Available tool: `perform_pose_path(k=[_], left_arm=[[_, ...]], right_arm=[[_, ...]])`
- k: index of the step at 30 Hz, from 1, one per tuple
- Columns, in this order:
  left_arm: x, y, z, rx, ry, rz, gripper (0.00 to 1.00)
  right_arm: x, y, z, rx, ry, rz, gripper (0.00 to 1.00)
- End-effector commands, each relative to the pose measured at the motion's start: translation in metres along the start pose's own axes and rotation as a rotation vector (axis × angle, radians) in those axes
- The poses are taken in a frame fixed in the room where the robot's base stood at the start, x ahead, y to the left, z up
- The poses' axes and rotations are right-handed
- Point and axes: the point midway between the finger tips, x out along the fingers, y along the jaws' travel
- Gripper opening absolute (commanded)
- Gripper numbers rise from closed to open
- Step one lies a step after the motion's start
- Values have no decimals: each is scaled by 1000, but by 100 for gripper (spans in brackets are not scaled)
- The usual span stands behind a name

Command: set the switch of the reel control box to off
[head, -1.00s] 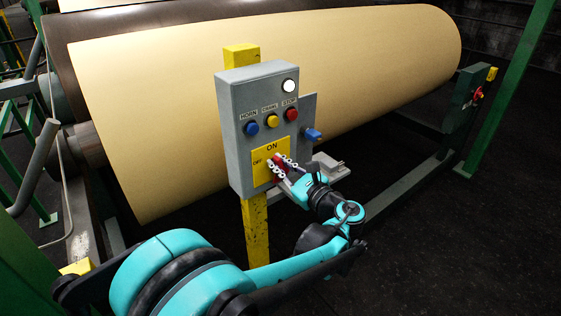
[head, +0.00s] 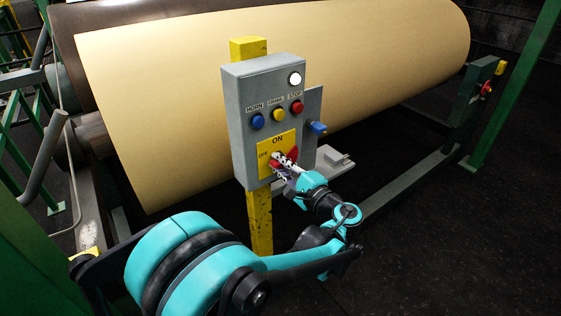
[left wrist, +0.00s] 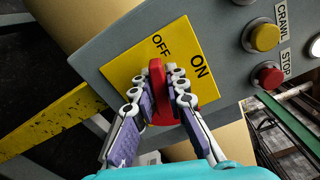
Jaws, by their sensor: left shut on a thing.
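The grey reel control box (head: 240,125) is fixed to a yellow post. Its yellow switch plate (head: 263,172) bears the words OFF and ON. The red switch (head: 291,156) is partly hidden by my left gripper (head: 276,158) in the head view. In the left wrist view, my left gripper (left wrist: 161,92) has its fingers on both sides of the red switch handle (left wrist: 157,85) and is shut on it. There the handle's free end points toward the OFF label (left wrist: 159,45). The right gripper is in neither view.
Blue, yellow and red buttons and a white lamp (head: 295,78) sit above the switch. A blue knob (head: 317,128) sticks out at the box's right side. The large tan reel (head: 300,60) is behind. Dark floor at the right is open.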

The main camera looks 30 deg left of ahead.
Motion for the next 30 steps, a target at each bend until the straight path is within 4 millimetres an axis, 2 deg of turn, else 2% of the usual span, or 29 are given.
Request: perform_pose_path(k=[12, 30], left_arm=[[0, 8, -1, -259, 0, 2, 0], [0, 9, -1, -327, 0, 3, 0]], right_arm=[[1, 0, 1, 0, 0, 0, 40], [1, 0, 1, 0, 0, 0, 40]])
